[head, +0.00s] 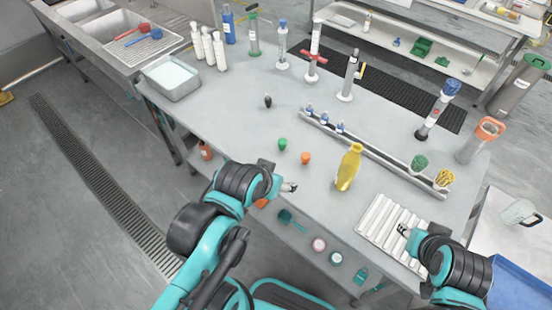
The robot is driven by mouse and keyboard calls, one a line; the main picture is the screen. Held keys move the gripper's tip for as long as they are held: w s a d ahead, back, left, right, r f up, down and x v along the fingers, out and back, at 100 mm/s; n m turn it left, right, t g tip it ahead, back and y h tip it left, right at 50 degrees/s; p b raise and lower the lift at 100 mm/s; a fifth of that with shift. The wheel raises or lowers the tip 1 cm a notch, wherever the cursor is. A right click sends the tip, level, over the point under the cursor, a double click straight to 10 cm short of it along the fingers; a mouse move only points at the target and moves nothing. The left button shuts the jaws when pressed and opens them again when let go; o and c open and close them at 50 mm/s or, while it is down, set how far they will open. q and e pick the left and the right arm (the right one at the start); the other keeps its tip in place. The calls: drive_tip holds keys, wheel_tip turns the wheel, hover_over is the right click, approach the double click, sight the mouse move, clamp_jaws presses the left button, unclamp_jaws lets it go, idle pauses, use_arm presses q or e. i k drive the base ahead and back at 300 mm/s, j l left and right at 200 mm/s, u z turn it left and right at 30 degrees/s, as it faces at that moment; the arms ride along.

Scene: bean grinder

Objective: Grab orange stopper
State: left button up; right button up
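The orange stopper (305,158) is small and stands on the grey table (240,115) near its front edge, in the head view. A green stopper (282,144) stands just to its left and a little farther back. My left gripper (291,187) is at the table's front edge, nearer to me than the orange stopper and slightly left of it, apart from it. My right gripper (403,230) is over the white ribbed rack at the right, well away from the stopper. Both grippers are too small in view to tell their finger opening.
A yellow bottle (348,168) stands right of the orange stopper. A long metal rail (375,153) with small blue-topped items lies behind it. A black stopper (268,101) stands farther back. The white ribbed rack (380,222) is at the right front. The table's left middle is clear.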

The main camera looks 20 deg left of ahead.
sight(305, 158)
drive_tip(key=u, duration=0.5)
drive_tip(key=i+j+z, duration=0.1)
drive_tip(key=z, duration=0.4)
drive_tip(key=j+z, duration=0.55)
drive_tip(key=z, duration=0.4)
